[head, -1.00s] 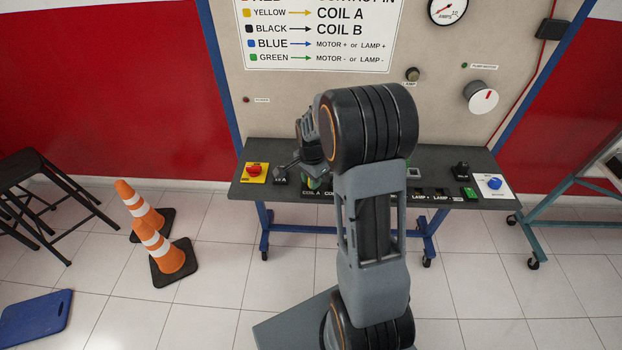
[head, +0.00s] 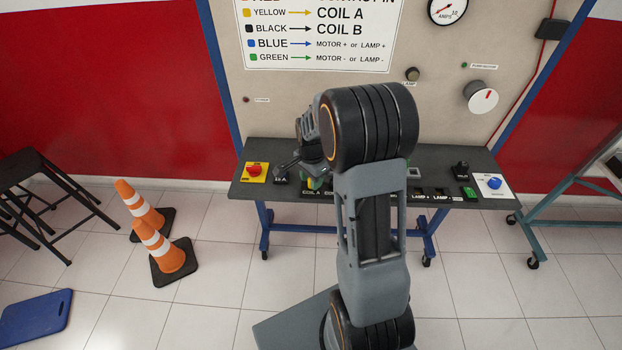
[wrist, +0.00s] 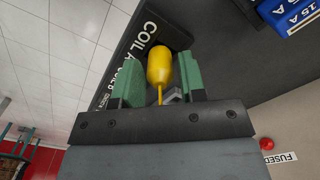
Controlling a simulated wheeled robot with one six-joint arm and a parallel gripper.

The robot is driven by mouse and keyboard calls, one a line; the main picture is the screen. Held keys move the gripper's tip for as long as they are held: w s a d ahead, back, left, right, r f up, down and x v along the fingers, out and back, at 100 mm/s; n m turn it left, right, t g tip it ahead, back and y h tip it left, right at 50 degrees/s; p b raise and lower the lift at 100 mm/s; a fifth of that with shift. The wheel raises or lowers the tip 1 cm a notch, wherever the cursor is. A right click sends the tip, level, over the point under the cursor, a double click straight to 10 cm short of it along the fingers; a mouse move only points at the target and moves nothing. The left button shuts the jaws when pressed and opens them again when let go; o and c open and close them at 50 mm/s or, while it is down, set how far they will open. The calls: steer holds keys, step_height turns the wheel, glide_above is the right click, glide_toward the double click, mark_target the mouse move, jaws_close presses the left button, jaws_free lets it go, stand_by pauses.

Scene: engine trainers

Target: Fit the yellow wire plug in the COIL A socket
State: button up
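The yellow wire plug (wrist: 159,66) is between the two green fingers of my gripper (wrist: 160,78) in the wrist view. A thin yellow wire runs from the plug back toward the gripper body. The plug's far end is at the black socket block beside the COIL A label (wrist: 150,29). I cannot tell whether its tip is in the socket, as the plug hides it. In the head view the COIL A label (head: 311,192) is at the table's front edge, and my arm hides most of the gripper.
The dark table (head: 440,163) carries a red knob on a yellow plate (head: 255,172) at left and a blue knob (head: 494,183) at right. Blue fuse blocks (wrist: 289,14) show in the wrist view. Traffic cones (head: 168,255) stand on the floor at left.

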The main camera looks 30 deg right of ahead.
steer(key=shift+r+p, duration=1.55)
steer(key=shift+r, duration=0.8)
steer(key=shift+r+p, duration=0.85)
steer(key=shift+r, duration=0.3)
steer(key=shift+o, duration=0.3)
steer(key=o, duration=0.5)
step_height(320, 180, up, 14)
steer(key=b, duration=0.1)
steer(key=shift+f+b, duration=0.15)
steer(key=shift+b, duration=0.2)
